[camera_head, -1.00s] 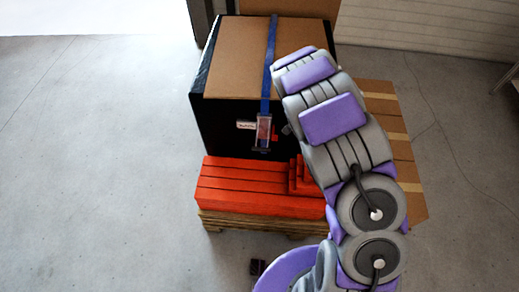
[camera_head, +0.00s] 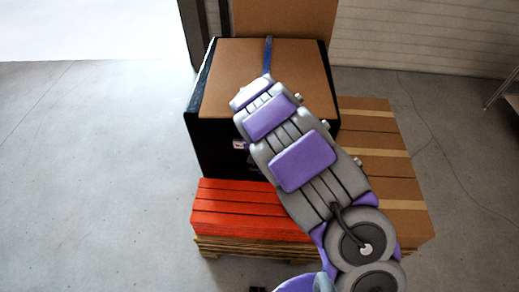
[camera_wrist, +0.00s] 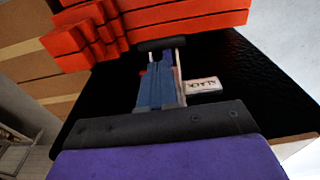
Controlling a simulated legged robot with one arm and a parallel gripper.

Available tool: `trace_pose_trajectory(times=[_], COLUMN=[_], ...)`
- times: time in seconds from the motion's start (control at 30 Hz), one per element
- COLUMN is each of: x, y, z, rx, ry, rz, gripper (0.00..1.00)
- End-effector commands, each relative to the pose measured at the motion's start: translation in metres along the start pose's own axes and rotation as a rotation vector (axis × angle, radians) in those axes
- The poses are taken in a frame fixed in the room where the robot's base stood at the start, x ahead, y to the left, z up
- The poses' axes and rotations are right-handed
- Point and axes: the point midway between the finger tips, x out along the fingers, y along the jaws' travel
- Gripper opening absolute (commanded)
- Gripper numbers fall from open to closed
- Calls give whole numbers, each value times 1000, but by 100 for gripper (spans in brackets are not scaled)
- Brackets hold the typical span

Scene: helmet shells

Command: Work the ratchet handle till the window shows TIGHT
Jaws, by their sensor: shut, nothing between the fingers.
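The ratchet (camera_wrist: 158,85) is on the black side of a large crate (camera_head: 222,140), on a blue strap (camera_head: 267,56). In the wrist view its metal side plates and dark handle bar (camera_wrist: 163,44) show, with blue webbing between the plates. A white window plate (camera_wrist: 202,86) beside it has small dark lettering that seems to read SLACK. My gripper (camera_wrist: 160,124) is a dark edge across the lower wrist view, shut and empty, near the ratchet; I cannot tell whether it touches. In the head view my arm hides the ratchet and gripper.
Orange-red slabs (camera_head: 245,207) lie below the crate on a wooden pallet (camera_head: 250,246). Brown cartons with tan tape (camera_head: 385,165) stand to the right. Another brown box (camera_head: 285,18) is behind the crate. The floor at the left is clear.

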Motion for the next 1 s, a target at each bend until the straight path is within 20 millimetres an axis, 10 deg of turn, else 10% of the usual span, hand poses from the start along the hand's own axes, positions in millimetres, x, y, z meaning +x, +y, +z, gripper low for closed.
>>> trace_pose_trajectory(times=[0.33, 1.0], x=[63, 82], y=[1, -1], z=[0, 3], rx=[1, 1], ry=[2, 11], rz=[-2, -1], gripper=[0, 0])
